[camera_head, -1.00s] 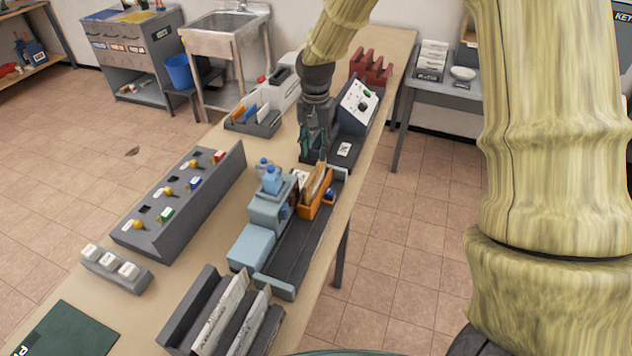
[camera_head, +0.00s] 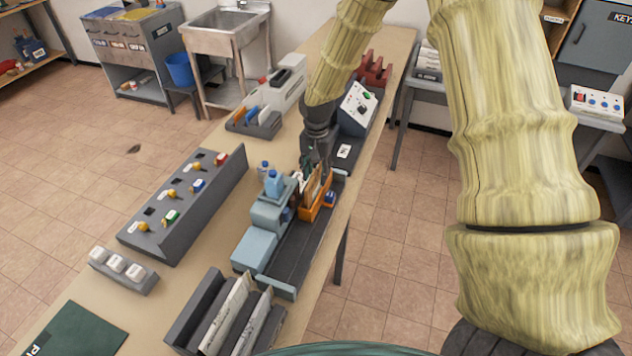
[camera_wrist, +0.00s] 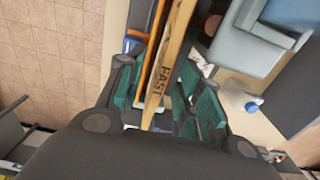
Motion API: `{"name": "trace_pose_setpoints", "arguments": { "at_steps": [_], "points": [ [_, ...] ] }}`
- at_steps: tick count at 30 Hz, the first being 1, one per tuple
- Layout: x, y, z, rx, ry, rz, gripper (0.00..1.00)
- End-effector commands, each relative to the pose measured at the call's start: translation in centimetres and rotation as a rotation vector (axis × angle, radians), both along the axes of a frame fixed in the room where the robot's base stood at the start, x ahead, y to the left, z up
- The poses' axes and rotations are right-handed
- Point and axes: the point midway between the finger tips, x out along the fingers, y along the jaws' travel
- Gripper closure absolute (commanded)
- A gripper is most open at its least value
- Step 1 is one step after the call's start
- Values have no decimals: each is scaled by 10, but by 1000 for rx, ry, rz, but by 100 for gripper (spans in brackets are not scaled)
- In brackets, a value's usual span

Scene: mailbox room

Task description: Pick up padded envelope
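A tan padded envelope (camera_wrist: 168,70) marked "FAST" stands on edge in the wrist view, between the two teal finger pads of my gripper (camera_wrist: 160,100). A gap shows on each side of it, so the fingers look open around it and not closed on it. In the head view the envelope (camera_head: 314,186) stands upright in an orange holder (camera_head: 318,210) on the dark conveyor-like tray. My gripper (camera_head: 313,164) reaches down right over it. The fingertips are partly hidden there by the wrist.
A blue-grey machine (camera_head: 268,217) with blue bottles (camera_head: 273,183) stands close left of the holder. A small blue item (camera_head: 330,197) sits at its right. A slanted control panel (camera_head: 358,104) is behind my gripper. A file rack (camera_head: 228,310) stands in front.

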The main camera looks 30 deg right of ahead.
Motion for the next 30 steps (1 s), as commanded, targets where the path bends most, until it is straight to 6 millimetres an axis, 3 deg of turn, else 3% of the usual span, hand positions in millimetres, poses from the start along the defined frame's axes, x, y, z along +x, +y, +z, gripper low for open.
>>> {"name": "trace_pose_setpoints", "arguments": {
  "at_steps": [13,19,30],
  "points": [
    [0,0,-10,1,-1,0,64],
    [0,0,-10,1,-1,0,100],
    [0,0,-9,1,-1,0,100]
  ]
}}
